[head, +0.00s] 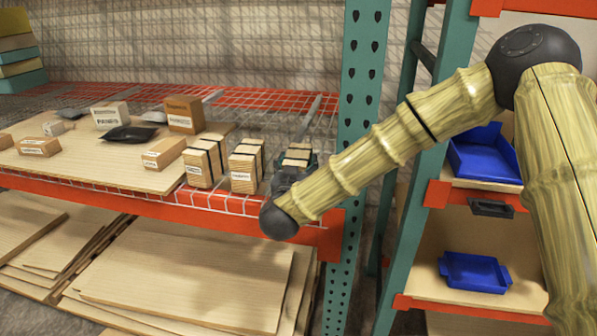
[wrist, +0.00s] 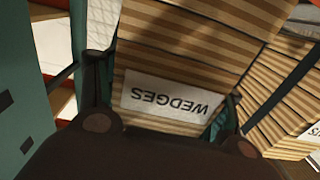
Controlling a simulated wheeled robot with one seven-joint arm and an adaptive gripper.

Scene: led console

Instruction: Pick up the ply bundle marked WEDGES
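The ply bundle marked WEDGES (wrist: 180,60) is a striped block of light and dark layers with a white label. It fills the middle of the wrist view, its label upside down. My gripper (wrist: 166,85) has one finger at each side of this bundle. Whether the fingers press on it or stand slightly apart is unclear. In the head view my gripper (head: 298,168) is at the right end of the rack shelf, and the bundle's top (head: 298,153) shows just behind it. The bundle's lower part is hidden there, so I cannot tell whether it rests on the shelf.
Two similar strapped bundles (head: 205,162) (head: 245,166) stand just left of my gripper. Several boxes and dark packets lie on the shelf board (head: 85,165). A teal rack post (head: 358,120) rises close on the right. Blue bins (head: 474,272) sit on the right-hand rack.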

